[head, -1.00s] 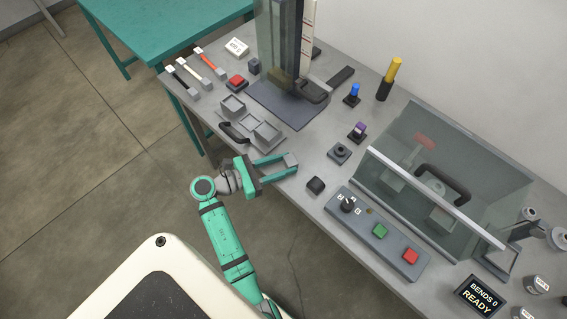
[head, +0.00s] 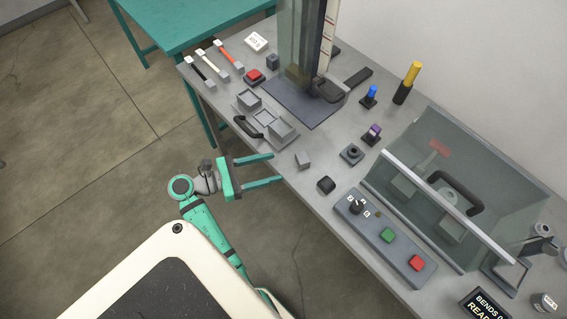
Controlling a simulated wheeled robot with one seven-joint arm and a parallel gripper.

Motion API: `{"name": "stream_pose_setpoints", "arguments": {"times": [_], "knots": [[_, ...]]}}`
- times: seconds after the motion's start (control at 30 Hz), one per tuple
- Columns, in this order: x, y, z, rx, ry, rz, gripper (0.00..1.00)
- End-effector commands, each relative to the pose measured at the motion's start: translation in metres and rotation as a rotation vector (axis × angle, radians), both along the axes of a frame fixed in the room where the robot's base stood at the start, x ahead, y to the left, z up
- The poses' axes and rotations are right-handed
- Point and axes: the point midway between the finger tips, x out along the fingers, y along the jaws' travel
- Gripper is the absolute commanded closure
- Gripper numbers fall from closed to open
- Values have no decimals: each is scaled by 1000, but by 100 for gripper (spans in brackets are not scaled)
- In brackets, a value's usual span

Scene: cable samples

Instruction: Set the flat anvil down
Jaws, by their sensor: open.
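The grey tray (head: 285,140) has several compartments and a black handle.
A dark knob-like block (head: 326,184) sits right of the anvil. A control box (head: 402,250) with green and red buttons and a clear-guarded machine (head: 415,185) stand further right. A tall test stand (head: 305,65) is behind the tray. Floor space is free at left.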

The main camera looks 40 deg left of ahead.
Motion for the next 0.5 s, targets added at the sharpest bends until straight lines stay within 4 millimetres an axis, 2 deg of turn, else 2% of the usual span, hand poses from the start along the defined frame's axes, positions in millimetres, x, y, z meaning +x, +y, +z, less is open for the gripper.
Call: {"name": "stream_pose_setpoints", "arguments": {"times": [0.2,0.5], "knots": [[-22,11,3,0,0,0,46],[-27,13,4,0,0,-2,46]]}}
